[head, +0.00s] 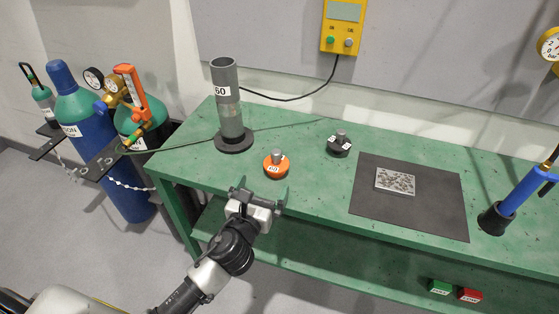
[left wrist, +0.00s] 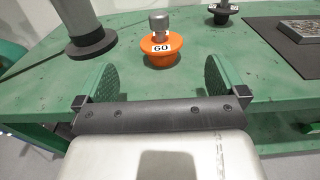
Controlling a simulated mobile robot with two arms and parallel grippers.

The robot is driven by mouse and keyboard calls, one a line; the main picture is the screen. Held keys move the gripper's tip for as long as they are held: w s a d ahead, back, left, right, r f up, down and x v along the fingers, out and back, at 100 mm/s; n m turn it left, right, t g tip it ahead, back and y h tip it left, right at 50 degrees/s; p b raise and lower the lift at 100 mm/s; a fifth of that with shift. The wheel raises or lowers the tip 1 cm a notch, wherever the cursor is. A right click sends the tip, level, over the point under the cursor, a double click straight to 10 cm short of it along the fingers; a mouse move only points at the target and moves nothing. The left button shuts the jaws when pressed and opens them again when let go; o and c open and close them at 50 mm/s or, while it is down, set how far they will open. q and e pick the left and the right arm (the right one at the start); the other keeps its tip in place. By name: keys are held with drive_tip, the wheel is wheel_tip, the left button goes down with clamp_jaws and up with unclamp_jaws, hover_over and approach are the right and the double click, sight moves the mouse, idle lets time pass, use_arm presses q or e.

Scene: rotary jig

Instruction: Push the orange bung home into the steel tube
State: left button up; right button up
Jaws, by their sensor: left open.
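The orange bung (head: 275,168), with a grey knob on top and a "60" label, stands upright on the green bench. It also shows in the left wrist view (left wrist: 160,55), centred ahead of the jaws. The grey steel tube (head: 227,95), labelled "60", stands upright in a dark round base behind and left of the bung. Its lower part shows in the left wrist view (left wrist: 75,16). My left gripper (head: 258,193) is open and empty, just short of the bung at the bench's front edge, with its fingers apart. My right gripper is not in view.
A black bung (head: 339,146) stands right of the orange one. A dark mat (head: 438,202) with a speckled plate (head: 396,181) lies further right, and a blue tool (head: 520,190) stands in a black holder. Gas cylinders (head: 88,130) stand left of the bench.

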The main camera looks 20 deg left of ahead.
sight(275, 161)
use_arm(q)
drive_tip(key=w, duration=0.3)
drive_tip(key=shift+w+d+r, duration=0.1)
drive_tip(key=shift+w+r, duration=0.1)
drive_tip(key=shift+w, duration=0.7)
drive_tip(key=w, duration=0.4)
drive_tip(key=shift+w+p, duration=0.3)
drive_tip(key=shift+w+d+f, duration=0.1)
drive_tip(key=shift+w, duration=0.35)
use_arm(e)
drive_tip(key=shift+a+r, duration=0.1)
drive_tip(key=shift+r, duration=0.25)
